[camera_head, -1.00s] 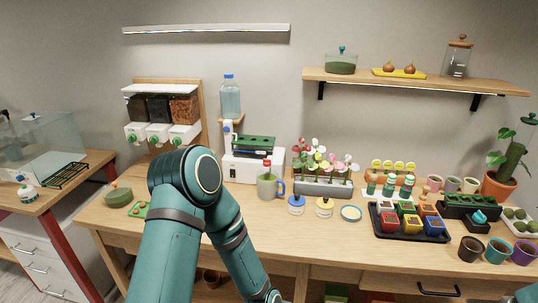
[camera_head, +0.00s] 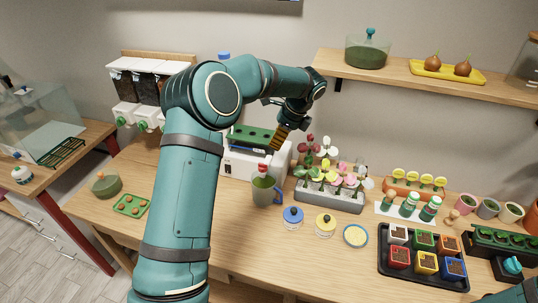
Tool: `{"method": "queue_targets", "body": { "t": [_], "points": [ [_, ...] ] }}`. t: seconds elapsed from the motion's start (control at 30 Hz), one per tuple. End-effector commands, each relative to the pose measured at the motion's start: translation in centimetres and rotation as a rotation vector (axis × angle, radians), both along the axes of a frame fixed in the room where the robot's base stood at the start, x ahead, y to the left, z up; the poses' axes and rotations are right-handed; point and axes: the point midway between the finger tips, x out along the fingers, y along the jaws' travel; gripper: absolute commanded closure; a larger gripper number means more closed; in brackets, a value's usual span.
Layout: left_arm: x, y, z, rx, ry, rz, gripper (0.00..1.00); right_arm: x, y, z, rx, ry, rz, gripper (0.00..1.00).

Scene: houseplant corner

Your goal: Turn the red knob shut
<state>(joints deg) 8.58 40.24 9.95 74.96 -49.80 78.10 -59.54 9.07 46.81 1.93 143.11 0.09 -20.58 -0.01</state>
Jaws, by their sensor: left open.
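A small red knob (camera_head: 262,168) shows just above the grey-green jug (camera_head: 264,191), in front of the white box (camera_head: 241,162) on the bench. It is small, and its turn position cannot be told. My left arm reaches up from the bottom and bends over to the right. My left gripper (camera_head: 279,138) is open, with its brownish fingertips pointing down and left, above and a little right of the red knob and apart from it. My right gripper is out of view.
A green seedling tray (camera_head: 252,137) sits on the white box, close to my left gripper. Flowers in a grey planter (camera_head: 330,198) stand to the right. A blue-lidded jar (camera_head: 292,217) and a yellow-lidded jar (camera_head: 325,224) stand in front. My arm hides part of the dispenser (camera_head: 152,85).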

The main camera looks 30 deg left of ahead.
Motion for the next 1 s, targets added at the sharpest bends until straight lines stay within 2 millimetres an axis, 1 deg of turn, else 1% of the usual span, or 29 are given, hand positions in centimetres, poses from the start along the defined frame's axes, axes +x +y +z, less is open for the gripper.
{"method": "queue_targets", "body": {
  "t": [0.17,0.5,0.7,0.83,1.0],
  "points": [
    [-0.3,0.8,-1.9,0.001,0.005,0.003,0.38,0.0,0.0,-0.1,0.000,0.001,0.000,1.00],
    [-0.9,3.2,-8.1,-0.002,0.004,0.003,0.38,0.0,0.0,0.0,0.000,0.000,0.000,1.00],
    [-1.1,4.4,-11.0,-0.001,0.002,0.003,0.38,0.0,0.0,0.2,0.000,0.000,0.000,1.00],
    [-1.2,4.8,-12.1,-0.001,0.001,0.002,0.38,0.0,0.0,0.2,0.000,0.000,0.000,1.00],
    [-1.3,5.0,-12.6,-0.001,0.000,0.002,0.38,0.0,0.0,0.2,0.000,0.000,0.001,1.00]
  ]
}}
